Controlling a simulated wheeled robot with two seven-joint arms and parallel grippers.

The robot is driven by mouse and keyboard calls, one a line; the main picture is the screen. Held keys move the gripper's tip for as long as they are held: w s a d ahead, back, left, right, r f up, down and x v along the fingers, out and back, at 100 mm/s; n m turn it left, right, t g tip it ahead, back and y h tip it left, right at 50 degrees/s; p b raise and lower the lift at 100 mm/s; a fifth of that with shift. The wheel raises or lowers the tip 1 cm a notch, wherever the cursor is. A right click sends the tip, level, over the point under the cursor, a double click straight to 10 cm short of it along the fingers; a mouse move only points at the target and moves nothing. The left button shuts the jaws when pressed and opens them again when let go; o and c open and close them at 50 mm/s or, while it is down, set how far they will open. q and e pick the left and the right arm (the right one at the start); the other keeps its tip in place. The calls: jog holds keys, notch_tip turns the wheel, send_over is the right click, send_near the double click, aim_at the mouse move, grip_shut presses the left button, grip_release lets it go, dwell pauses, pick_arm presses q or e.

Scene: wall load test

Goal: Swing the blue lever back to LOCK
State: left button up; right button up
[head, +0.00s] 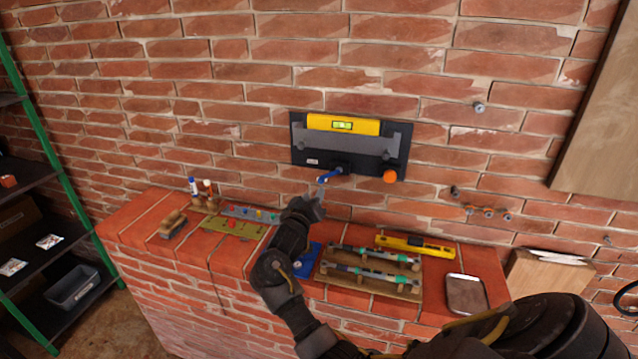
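The blue lever (331,174) sits at the lower edge of a dark plate (400,150) on the brick wall. It points left and slightly down from its pivot. A small white label (313,162) is on the plate to the left of the lever; its text is too small to read. An orange knob (390,176) is at the plate's lower right. My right gripper (321,188) is just below the lever's free end, very close to it. I cannot tell whether it touches the lever or how its fingers stand. My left gripper is not in view.
A yellow level (368,127) rests on the grey bracket (350,142) above the lever. The brick ledge (200,262) below holds a wooden rack with green-handled tools (375,262), another yellow level (415,245), a brush (173,224) and a metal tray (466,293). Shelves stand at left.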

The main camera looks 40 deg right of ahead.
aim_at(320, 181)
jog(key=p+x, duration=0.1)
jog(key=x, duration=0.7)
jog(key=shift+f, duration=0.15)
grip_shut()
